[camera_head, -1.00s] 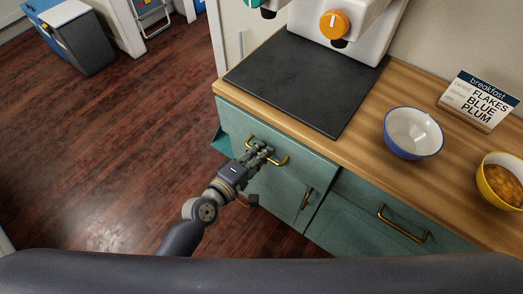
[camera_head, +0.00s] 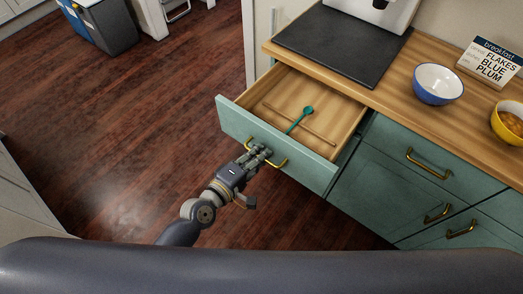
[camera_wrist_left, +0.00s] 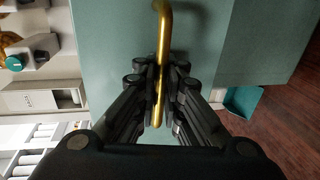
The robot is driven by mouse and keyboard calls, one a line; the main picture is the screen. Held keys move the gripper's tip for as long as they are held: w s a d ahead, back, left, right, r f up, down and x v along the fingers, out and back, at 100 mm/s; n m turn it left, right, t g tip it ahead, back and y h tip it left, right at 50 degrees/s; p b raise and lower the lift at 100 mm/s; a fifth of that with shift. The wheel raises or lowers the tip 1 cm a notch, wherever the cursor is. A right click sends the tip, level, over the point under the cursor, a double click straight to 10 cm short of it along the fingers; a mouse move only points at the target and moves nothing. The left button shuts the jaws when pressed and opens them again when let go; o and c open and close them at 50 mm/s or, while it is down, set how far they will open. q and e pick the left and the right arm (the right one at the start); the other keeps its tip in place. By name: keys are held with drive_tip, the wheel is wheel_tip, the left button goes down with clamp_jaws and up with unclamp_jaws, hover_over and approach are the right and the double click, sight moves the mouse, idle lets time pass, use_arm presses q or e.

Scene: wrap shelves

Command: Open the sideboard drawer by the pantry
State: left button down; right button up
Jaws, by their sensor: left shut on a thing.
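The sideboard drawer (camera_head: 290,154) with a teal front stands pulled well out from the sideboard (camera_head: 398,165), on its left side. Its inside is bare wood with a teal spoon-like utensil (camera_head: 300,119) and a thin wooden stick or divider (camera_head: 318,131) in it. My left gripper (camera_head: 262,153) is at the drawer's brass handle (camera_head: 278,163). In the left wrist view the fingers (camera_wrist_left: 159,95) are shut around the brass bar (camera_wrist_left: 164,35), in front of the teal drawer front (camera_wrist_left: 110,50). My right gripper is not in view.
On the counter (camera_head: 400,68) are a dark mat (camera_head: 341,44), a white appliance (camera_head: 385,12), a blue bowl (camera_head: 438,83), a yellow bowl (camera_head: 507,122) and a breakfast sign (camera_head: 490,61). The wooden floor (camera_head: 120,130) to the left is clear.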

use_arm(q)
drive_tip(key=shift+s+a, duration=0.25)
drive_tip(key=shift+s, duration=0.15)
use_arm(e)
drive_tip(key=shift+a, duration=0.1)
use_arm(q)
drive_tip(key=c, duration=2)
unclamp_jaws()
drive_tip(key=shift+c, duration=0.2)
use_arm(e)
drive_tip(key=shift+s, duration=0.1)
use_arm(q)
drive_tip(key=v, duration=1.2)
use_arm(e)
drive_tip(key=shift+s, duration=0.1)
